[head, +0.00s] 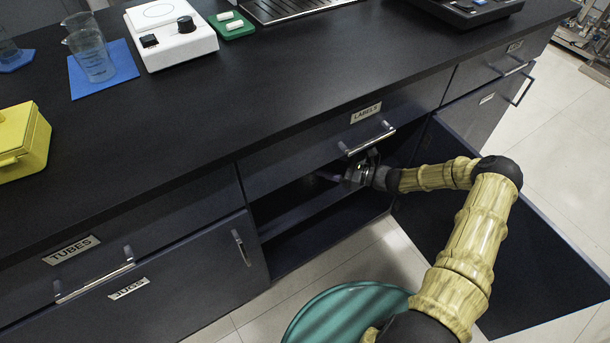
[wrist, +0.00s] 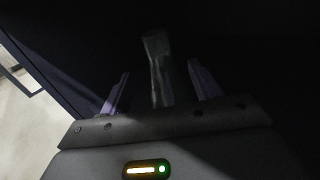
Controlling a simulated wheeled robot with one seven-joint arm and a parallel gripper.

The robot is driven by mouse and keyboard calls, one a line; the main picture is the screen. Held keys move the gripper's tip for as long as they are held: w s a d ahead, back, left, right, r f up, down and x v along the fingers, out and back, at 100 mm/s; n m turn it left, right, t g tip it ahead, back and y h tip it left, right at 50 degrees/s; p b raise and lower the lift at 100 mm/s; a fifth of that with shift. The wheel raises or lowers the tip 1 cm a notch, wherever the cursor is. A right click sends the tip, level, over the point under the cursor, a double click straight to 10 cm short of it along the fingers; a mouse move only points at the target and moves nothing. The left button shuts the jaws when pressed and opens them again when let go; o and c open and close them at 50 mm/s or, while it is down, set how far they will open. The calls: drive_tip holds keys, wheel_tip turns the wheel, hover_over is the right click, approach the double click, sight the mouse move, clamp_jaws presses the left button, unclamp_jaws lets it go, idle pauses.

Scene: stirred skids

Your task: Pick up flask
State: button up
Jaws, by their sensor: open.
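My gripper (head: 340,178) reaches into the dark open cupboard (head: 300,238) below the drawer marked LABELS. In the wrist view its two fingers (wrist: 158,70) are apart. A dim grey, glassy shape (wrist: 158,55), narrow with a wider end, shows in the gap between the fingers. It looks like the flask, but the dark hides most of its outline. I cannot tell whether either finger touches it. In the head view the flask cannot be made out in the cupboard.
The LABELS drawer (head: 330,140) and its bar handle (head: 367,139) are just above my gripper. The open cupboard door (head: 500,250) stands to the right. A green round bin (head: 345,312) is on the floor in front. Glass beakers (head: 92,58) stand on the counter.

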drive_tip(key=shift+x, duration=1.15)
drive_tip(key=shift+w, duration=0.1)
drive_tip(key=shift+r+b+x, duration=0.15)
drive_tip(key=shift+b+x, duration=0.35)
drive_tip(key=shift+x, duration=0.85)
drive_tip(key=shift+r+b+x, duration=0.15)
drive_tip(key=shift+b+x, duration=0.35)
drive_tip(key=shift+x, duration=0.85)
clamp_jaws()
